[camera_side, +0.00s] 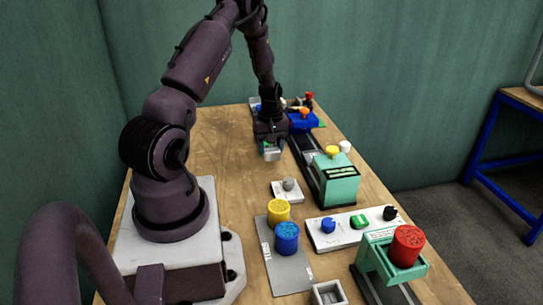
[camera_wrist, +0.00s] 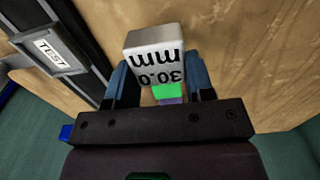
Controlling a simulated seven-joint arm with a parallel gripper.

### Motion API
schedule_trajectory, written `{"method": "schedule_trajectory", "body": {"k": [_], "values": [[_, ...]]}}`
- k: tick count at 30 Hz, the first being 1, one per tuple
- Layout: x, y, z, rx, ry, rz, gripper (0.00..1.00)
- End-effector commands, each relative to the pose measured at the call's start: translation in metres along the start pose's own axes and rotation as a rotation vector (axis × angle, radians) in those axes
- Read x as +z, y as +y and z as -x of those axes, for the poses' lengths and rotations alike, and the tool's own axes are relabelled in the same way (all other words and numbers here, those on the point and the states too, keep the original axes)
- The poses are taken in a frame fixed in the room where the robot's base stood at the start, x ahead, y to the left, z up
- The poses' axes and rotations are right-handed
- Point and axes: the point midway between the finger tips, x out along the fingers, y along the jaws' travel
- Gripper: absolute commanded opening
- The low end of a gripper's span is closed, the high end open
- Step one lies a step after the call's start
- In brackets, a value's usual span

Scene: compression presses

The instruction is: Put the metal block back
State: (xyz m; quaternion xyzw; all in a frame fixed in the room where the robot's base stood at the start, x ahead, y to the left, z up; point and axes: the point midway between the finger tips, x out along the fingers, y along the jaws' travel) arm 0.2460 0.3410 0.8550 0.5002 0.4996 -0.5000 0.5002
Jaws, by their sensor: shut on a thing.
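The metal block (camera_wrist: 157,55) is a silver-grey block marked "30.0 mm", with the lettering upside down in the wrist view. My gripper (camera_wrist: 160,82) is shut on it, with a blue finger on each side. A green patch and a purple patch show just below the block between the fingers. In the side view my gripper (camera_side: 270,150) points down over the far part of the wooden table, left of the dark rail. Only a small part of the block shows there, and I cannot tell whether its underside touches the table.
A green press (camera_side: 337,180) stands on the rail. Nearer are a yellow cylinder (camera_side: 278,213), a blue cylinder (camera_side: 287,239), a red cylinder (camera_side: 406,247) in a green holder, a white control panel (camera_side: 345,241) and a small open box (camera_side: 328,294). A TEST plate (camera_wrist: 50,50) lies left of the block.

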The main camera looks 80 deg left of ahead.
Motion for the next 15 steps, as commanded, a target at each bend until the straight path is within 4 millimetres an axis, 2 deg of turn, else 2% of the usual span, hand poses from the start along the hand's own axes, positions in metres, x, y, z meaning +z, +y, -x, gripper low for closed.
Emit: {"method": "schedule_trajectory", "body": {"k": [4,9,15], "values": [[-0.006,0.004,-0.010,-0.001,-0.001,0.001,0.16],[-0.006,0.004,-0.034,-0.002,-0.001,0.001,0.16],[-0.006,0.004,-0.039,0.000,0.001,0.000,0.16]]}}
